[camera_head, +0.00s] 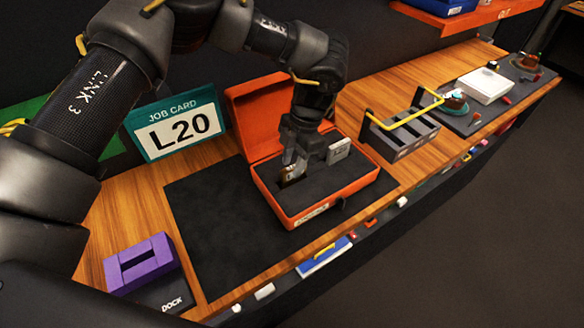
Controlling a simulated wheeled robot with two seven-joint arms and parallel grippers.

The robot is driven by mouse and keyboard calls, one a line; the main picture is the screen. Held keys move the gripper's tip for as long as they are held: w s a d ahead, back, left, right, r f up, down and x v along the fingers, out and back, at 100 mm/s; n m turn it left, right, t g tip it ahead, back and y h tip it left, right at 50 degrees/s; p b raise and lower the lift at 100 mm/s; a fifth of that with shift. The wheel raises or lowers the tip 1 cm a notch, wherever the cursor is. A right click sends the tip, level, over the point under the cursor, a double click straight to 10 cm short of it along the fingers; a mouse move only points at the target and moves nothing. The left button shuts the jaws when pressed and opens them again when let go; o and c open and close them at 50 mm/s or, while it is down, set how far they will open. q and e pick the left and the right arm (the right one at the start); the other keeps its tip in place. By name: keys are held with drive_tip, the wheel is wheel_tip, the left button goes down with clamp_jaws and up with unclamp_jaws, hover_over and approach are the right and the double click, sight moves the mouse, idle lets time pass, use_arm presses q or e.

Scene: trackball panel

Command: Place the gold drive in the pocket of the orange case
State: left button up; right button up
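The orange case (318,209) lies open on a dark mat, its lid raised at the back and dark foam inside. My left gripper (291,170) reaches down into the left part of the case. Its fingers are around a small gold-brown piece, which looks like the gold drive (290,174); the fingers hide most of it. Its lower end is at a dark slot in the foam; I cannot tell how deep it sits. A silver-grey drive (340,151) stands upright in the foam to the right. My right gripper is not in view.
A job card reading L20 (180,129) stands behind the mat (205,225). A purple block (140,264) sits on the dock at front left. A grey rack with a yellow handle (402,137) stands right of the case. Labels and small items line the bench's front edge.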

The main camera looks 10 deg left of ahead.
use_arm(q)
drive_tip(key=b+v, duration=0.1)
drive_tip(key=v, duration=0.9)
drive_tip(key=shift+b, duration=0.4)
